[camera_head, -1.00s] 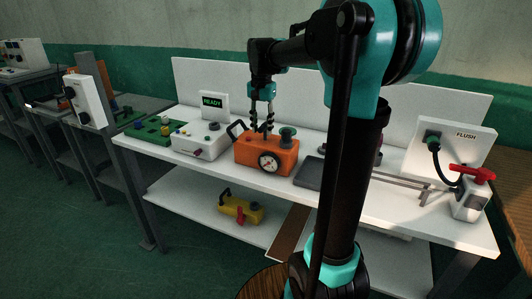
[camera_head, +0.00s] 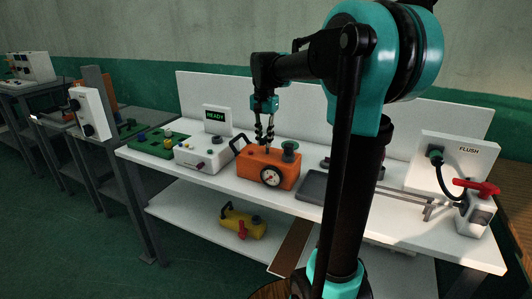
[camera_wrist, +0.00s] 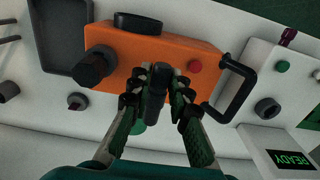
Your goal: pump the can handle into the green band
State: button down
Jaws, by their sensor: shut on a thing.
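The orange can (camera_head: 262,167) sits on the white bench, with a round dial gauge (camera_head: 270,176) on its front. The dial's needle and any green band are too small to read. From above in the wrist view, the can (camera_wrist: 125,50) shows a black side handle (camera_wrist: 238,90), a dark knob (camera_wrist: 93,66) and a small red button. My gripper (camera_head: 265,143) is over the can's top. In the wrist view its fingers (camera_wrist: 156,85) are shut on a dark upright pump handle (camera_wrist: 155,103), whose lower part is partly hidden by the fingers.
A white box (camera_head: 203,153) with a READY display (camera_head: 216,115) stands left of the can. A grey tray (camera_head: 318,187) lies to its right. The FLUSH unit (camera_head: 455,162) and a red-handled valve (camera_head: 476,190) stand at the right end. A yellow can (camera_head: 241,224) is on the lower shelf.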

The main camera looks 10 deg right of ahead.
jog(key=shift+r, duration=1.85)
jog(key=shift+f, duration=2)
jog(key=shift+r, duration=0.1)
jog(key=shift+f, duration=0.2)
jog(key=c, duration=1.4)
grip_release()
jog(key=shift+r, duration=0.1)
jog(key=shift+r, duration=3.5)
